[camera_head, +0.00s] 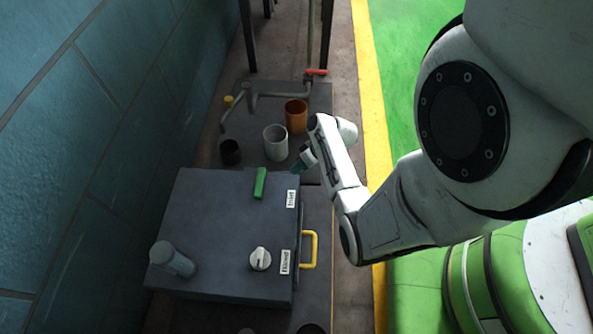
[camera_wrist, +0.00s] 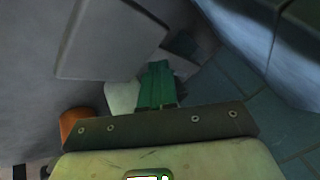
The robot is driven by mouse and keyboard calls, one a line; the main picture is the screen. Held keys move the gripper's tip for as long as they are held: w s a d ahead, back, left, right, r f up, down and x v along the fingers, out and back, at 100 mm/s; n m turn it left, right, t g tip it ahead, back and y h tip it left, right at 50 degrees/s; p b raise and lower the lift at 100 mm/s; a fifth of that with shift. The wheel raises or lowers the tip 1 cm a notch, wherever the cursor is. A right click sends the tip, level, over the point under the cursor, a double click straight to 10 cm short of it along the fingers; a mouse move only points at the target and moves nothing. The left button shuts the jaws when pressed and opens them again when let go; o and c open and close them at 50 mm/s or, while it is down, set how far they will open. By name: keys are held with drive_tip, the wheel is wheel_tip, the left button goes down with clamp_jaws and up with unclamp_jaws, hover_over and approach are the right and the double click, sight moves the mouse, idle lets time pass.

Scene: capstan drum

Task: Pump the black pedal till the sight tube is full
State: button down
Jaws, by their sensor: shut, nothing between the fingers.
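I cannot make out a black pedal in either view. My gripper (camera_head: 298,167) is past the box's back right corner, apart from the green bar. In the wrist view its green fingers (camera_wrist: 158,72) are together with nothing between them.
Behind the box stand a black cup (camera_head: 230,152), a white cup (camera_head: 275,142) and an orange cup (camera_head: 296,115), near a pipe with a red handle (camera_head: 316,71). A yellow handle (camera_head: 310,250) juts from the box's right side. A blue wall (camera_head: 80,130) bounds the left.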

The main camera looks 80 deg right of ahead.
sight(304, 173)
drive_tip(key=shift+s+a+f+b, duration=0.1)
drive_tip(key=shift+s+f+b, duration=0.15)
drive_tip(key=shift+f+b, duration=0.3)
drive_tip(key=shift+s+f+b, duration=0.2)
drive_tip(key=shift+f+b, duration=0.1)
drive_tip(key=shift+f, duration=0.5)
drive_tip(key=shift+s+a+f+b, duration=0.1)
drive_tip(key=shift+s+f+b, duration=0.15)
drive_tip(key=shift+f+b, duration=0.3)
idle(1.4)
idle(0.4)
drive_tip(key=shift+w+d+r+p, duration=0.1)
drive_tip(key=shift+w+r+p, duration=0.1)
drive_tip(key=shift+r+p, duration=1.2)
drive_tip(key=shift+w+r+p, duration=0.3)
drive_tip(key=shift+r+p, duration=0.6)
drive_tip(key=shift+p, duration=0.1)
drive_tip(key=shift+w+r+p, duration=0.3)
drive_tip(key=shift+r+p, duration=0.6)
drive_tip(key=shift+p, duration=0.05)
drive_tip(key=shift+f, duration=0.2)
drive_tip(key=shift+d+f, duration=0.1)
drive_tip(key=shift+f, duration=0.05)
drive_tip(key=shift+s+f+b, duration=0.15)
drive_tip(key=shift+f+b, duration=0.75)
drive_tip(key=shift+f, duration=0.15)
